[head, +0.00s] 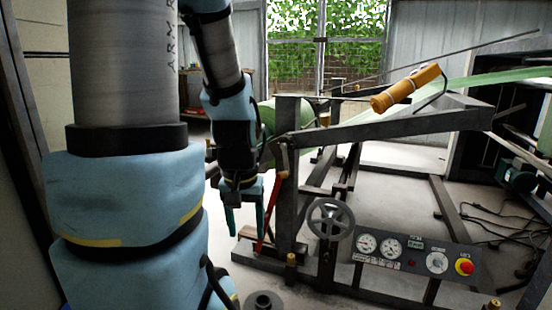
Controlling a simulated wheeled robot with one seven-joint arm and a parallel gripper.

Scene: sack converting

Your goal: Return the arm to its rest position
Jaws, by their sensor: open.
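My gripper (245,220) hangs fingers down at the end of my blue and grey arm, left of the middle in the head view. Its two teal fingers are apart, with nothing seen between them. It is in front of the left end of a dark metal machine frame (390,130). A red lever (269,213) stands just right of the fingers; I cannot tell whether they touch. My nearer arm links fill the left of the view and hide what is behind them.
A handwheel (330,219) and a gauge panel (415,254) with a red button (464,267) are at the machine's front. An orange roller (405,88) is above it, and a green roll (285,122) behind. Cables (510,220) lie on the floor at right.

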